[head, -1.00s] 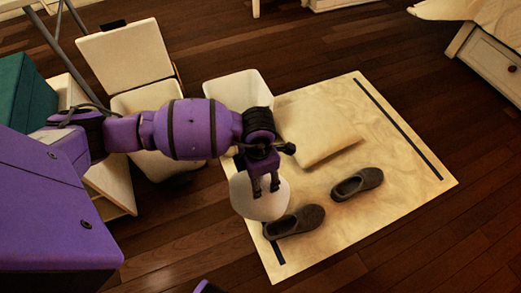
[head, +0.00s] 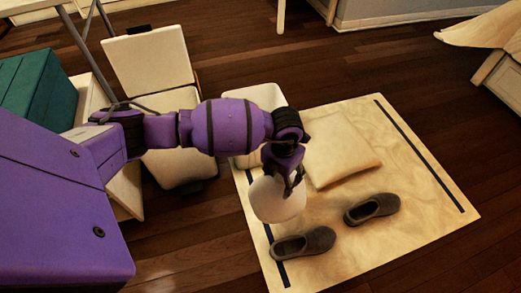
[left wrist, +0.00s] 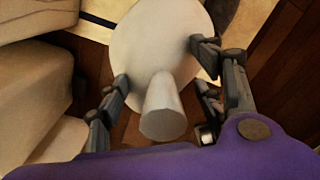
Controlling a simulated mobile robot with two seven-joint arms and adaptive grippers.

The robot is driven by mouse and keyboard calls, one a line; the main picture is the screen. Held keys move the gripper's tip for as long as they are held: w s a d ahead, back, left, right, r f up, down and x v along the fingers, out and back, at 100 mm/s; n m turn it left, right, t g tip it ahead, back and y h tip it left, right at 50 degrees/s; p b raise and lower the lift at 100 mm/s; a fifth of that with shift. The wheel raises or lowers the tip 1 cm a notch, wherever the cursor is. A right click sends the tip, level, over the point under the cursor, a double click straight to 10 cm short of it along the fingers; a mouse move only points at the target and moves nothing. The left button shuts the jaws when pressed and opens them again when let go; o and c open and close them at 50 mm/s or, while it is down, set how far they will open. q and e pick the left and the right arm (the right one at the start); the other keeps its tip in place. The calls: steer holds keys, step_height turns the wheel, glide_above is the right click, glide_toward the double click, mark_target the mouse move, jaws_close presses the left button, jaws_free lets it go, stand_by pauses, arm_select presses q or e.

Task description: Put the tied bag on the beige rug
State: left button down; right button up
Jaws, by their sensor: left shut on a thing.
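The tied bag (head: 277,201) is white and rounded, with a narrow neck. My left gripper (head: 291,187) is shut on it from above. In the left wrist view, the bag (left wrist: 150,40) lies between the two fingers (left wrist: 160,66), its neck pointing toward the camera. The beige rug (head: 420,200) is a pale rectangle with dark stripes on the floor. In the head view the bag overlaps the rug's left edge; whether its underside touches anything is hidden. My right gripper is out of view.
Two dark slippers (head: 304,243) and (head: 372,208) and a cream cushion (head: 339,150) lie on the rug. A white bin (head: 255,98) stands behind its left edge, beside an open-lidded bin (head: 175,165). The rug's right side is clear.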

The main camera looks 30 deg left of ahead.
arm_select(q)
steer(key=w+f+b, duration=0.7)
steer(key=w+f, duration=0.2)
steer(key=f, duration=0.1)
steer(key=shift+w+a+f, duration=0.3)
steer(key=shift+w+a, duration=0.05)
steer(key=shift+a, duration=0.1)
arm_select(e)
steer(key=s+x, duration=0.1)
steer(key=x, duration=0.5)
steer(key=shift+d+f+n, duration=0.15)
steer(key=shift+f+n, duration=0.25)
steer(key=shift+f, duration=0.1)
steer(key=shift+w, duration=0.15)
arm_select(q)
steer(key=c, duration=0.5)
jaws_free()
steer(key=shift+f, duration=0.15)
steer(key=shift+s+r+p, duration=0.1)
steer(key=shift+r+p, duration=2.25)
steer(key=shift+r, duration=3.75)
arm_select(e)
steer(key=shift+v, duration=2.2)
